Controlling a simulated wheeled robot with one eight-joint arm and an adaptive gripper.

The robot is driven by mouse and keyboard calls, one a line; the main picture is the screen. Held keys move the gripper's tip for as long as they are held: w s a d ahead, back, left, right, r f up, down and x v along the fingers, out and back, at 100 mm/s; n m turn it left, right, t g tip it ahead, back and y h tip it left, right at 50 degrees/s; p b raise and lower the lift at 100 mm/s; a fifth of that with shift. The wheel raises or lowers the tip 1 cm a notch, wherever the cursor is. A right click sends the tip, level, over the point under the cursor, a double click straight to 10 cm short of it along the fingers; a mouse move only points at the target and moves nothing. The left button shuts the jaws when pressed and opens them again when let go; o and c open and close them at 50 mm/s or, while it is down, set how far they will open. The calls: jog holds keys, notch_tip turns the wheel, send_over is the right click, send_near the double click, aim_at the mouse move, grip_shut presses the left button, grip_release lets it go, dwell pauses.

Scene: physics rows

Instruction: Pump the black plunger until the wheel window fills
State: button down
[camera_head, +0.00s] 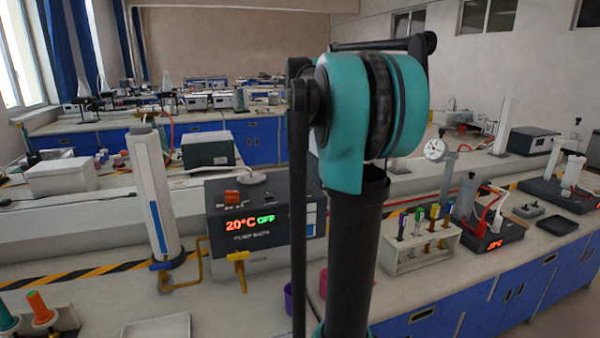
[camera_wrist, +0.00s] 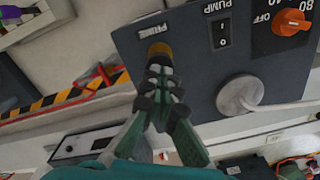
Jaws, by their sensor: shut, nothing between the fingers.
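The dark box (camera_head: 225,240) with a lit "20°C OFF" display stands on the bench left of my arm. In the wrist view its top panel (camera_wrist: 195,60) bears a small yellow-brown round piece (camera_wrist: 160,48) beside a label that seems to read PRIME. My gripper (camera_wrist: 160,72) is shut and empty, its fingertips at or just short of this piece; contact cannot be told. No black plunger shows clearly; the fingertips may cover part of it. I cannot make out a wheel window in either view. The head view hides my gripper behind my arm.
The panel also has a PUMP switch (camera_wrist: 222,32), an orange knob (camera_wrist: 290,22) and a grey round cap (camera_wrist: 240,95) with a cable. A tall white cylinder (camera_head: 152,190) and yellow valve (camera_head: 240,265) stand left; a tube rack (camera_head: 420,250) stands right.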

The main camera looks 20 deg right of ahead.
aim_at(300, 171)
jog(key=shift+f, duration=1.55)
jog(key=shift+r, duration=1.95)
jog(key=shift+f, duration=1.95)
jog(key=shift+r, duration=1.95)
